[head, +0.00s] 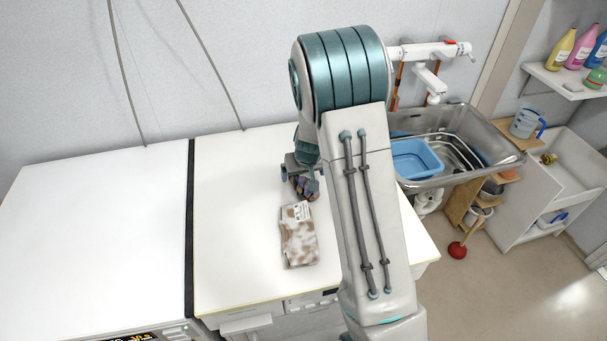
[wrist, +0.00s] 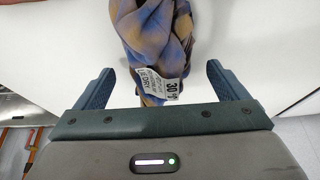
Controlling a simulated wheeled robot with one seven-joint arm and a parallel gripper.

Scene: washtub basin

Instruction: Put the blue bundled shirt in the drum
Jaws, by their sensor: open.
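The blue bundled shirt (head: 306,189), blue with tan patches, lies on the white machine top, partly hidden by my gripper (head: 301,172) in the head view. In the wrist view the shirt (wrist: 160,35) shows as a twisted bundle with a white printed tag, running from the top edge down between my fingers. My gripper (wrist: 158,78) is open, with one finger on each side of the shirt and a visible gap to both. The drum is not visible in either view.
A folded brown-and-white cloth (head: 298,235) lies just in front of the shirt. A second white machine top (head: 95,235) on the left is bare. To the right are a metal sink (head: 480,140) with a blue basin (head: 415,160) and a shelf of bottles (head: 575,78).

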